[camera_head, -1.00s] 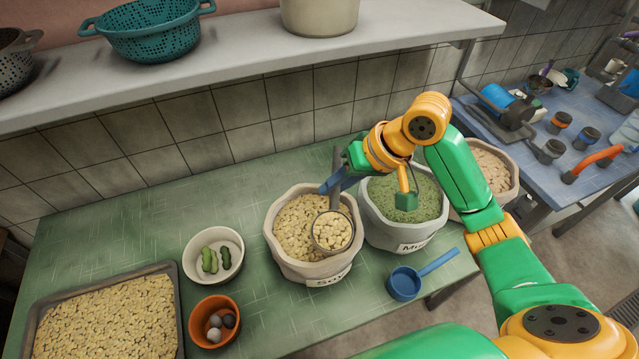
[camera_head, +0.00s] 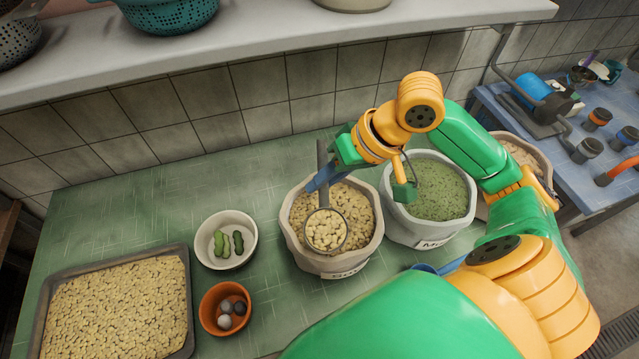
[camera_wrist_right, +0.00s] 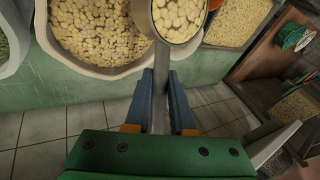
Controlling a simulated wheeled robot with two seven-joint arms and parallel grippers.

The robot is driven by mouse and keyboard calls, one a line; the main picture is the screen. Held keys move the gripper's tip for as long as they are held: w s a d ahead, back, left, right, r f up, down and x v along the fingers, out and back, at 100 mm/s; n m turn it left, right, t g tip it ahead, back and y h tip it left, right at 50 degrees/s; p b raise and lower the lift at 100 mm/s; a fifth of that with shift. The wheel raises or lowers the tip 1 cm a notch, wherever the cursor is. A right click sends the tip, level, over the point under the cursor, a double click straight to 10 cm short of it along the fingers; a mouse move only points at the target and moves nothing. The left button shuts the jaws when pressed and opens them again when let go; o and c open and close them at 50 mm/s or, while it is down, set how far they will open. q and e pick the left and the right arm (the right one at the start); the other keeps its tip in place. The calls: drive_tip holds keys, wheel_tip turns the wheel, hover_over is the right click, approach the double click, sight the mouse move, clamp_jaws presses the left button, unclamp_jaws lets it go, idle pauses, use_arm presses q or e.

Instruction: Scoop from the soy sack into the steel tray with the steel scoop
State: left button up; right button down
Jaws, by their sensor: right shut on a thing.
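The soy sack (camera_head: 366,250), cream with a rolled rim and full of pale beans, stands on the green table. My right gripper (camera_head: 322,181) is shut on the handle of the steel scoop (camera_head: 322,160). The scoop's round bowl is full of beans and sits over the sack's front left part. In the right wrist view the fingers (camera_wrist_right: 160,105) clasp the scoop handle (camera_wrist_right: 161,80), with the filled bowl beyond them beside the sack (camera_wrist_right: 75,63). The steel tray (camera_head: 187,300), covered with pale beans, lies at the table's left. My left gripper is out of view.
A white bowl (camera_head: 203,257) with green items and an orange bowl (camera_head: 206,318) with round items stand between tray and sack. The mung sack (camera_head: 412,230) is right of the soy sack. A blue scoop (camera_head: 452,266) is mostly hidden by my arm. A shelf (camera_head: 270,45) overhangs the back.

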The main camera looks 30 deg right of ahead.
use_arm(q)
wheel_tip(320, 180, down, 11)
drive_tip(key=b, duration=1.2)
use_arm(e)
drive_tip(key=w+d+f+m+h, duration=0.1)
drive_tip(key=d+f, duration=0.1)
drive_tip(key=f, duration=0.4)
drive_tip(key=w+d+f+m, duration=0.1)
drive_tip(key=w+d+f, duration=0.15)
drive_tip(key=f, duration=0.45)
use_arm(q)
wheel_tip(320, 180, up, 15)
drive_tip(key=p, duration=1.5)
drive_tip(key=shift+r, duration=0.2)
use_arm(e)
drive_tip(key=w+d+r, duration=0.1)
drive_tip(key=r, duration=0.5)
drive_tip(key=w+d+r+m+g+y, duration=0.1)
drive_tip(key=w+d+r, duration=0.1)
drive_tip(key=r, duration=0.4)
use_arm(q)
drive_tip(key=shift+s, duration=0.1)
